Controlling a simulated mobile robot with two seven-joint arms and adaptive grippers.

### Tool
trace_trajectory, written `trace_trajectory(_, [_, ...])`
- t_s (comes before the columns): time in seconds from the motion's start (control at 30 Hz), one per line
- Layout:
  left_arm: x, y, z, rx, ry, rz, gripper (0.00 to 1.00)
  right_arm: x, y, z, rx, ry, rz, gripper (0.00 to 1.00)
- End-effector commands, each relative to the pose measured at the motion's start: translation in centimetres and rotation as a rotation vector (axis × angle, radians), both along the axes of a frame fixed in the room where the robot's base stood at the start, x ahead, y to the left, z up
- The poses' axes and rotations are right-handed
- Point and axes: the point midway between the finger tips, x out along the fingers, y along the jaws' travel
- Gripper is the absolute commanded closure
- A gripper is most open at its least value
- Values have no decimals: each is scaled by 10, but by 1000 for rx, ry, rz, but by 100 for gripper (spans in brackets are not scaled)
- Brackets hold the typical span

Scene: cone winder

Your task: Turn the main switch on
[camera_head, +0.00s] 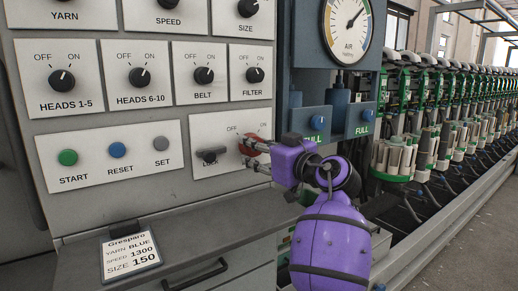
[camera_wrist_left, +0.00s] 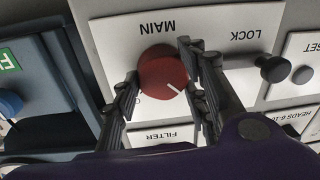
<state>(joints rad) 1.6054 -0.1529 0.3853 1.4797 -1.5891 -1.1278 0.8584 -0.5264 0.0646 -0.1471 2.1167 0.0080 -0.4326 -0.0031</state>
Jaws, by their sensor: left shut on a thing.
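The main switch is a red round knob (camera_head: 256,145) on a white plate of the control panel, beside the black lock knob (camera_head: 211,155). My left gripper (camera_head: 251,153) is at it and partly covers the plate, including the MAIN label in the head view. In the left wrist view, which is upside down, the red knob (camera_wrist_left: 163,72) sits between the fingers of my left gripper (camera_wrist_left: 160,80), which are closed on its sides. Its white mark points to the lower right there, toward the OFF side. My right gripper is not in view.
Above are the FILTER knob (camera_head: 254,75) and BELT knob (camera_head: 204,75). START (camera_head: 68,157), RESET and SET buttons are to the left. Blue FULL boxes (camera_head: 359,119) stand close on the right, below the air gauge (camera_head: 345,28). A label card (camera_head: 130,249) lies below.

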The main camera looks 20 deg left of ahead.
Motion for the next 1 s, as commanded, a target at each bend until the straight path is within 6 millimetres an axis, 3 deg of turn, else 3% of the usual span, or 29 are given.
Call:
trace_trajectory(0.27, [1, -1, 0, 17, 24, -3, 86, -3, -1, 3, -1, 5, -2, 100])
trace_trajectory(0.57, [0, 0, 2, 121, 154, -2, 86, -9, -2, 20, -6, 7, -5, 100])
trace_trajectory(1.0, [-1, 0, 0, 372, 477, -2, 86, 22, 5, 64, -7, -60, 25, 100])
